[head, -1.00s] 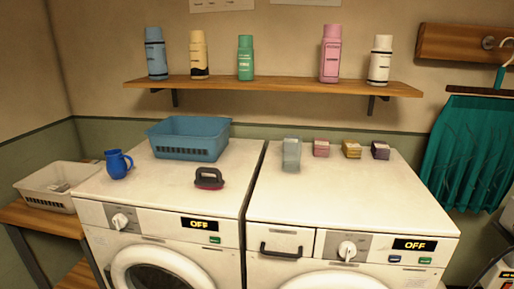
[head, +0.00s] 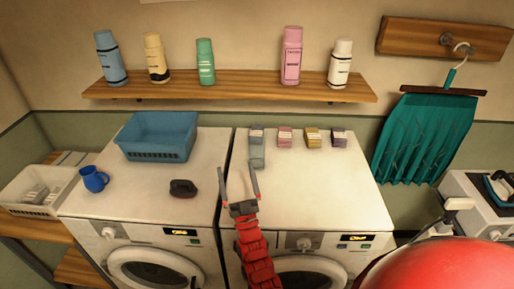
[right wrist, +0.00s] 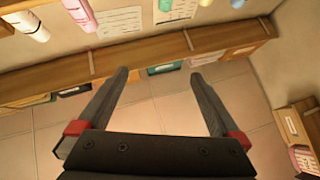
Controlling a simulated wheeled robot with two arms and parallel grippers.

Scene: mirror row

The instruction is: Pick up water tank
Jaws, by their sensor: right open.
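A translucent grey-blue upright container (head: 257,150), which looks like the water tank, stands near the back left of the right washer's top. In the head view my right gripper (head: 237,167) is in front of it, with its right fingertip close to or overlapping the container's lower part. The gap between them is hard to judge. The right gripper is open and empty. Its spread fingers also show in the right wrist view (right wrist: 159,75), with no container seen between them. My left gripper is not in view.
A dark-handled brush (head: 183,188), blue basin (head: 155,138) and blue jug (head: 94,180) are on the left washer. A wooden shelf (head: 230,90) with several bottles hangs above.

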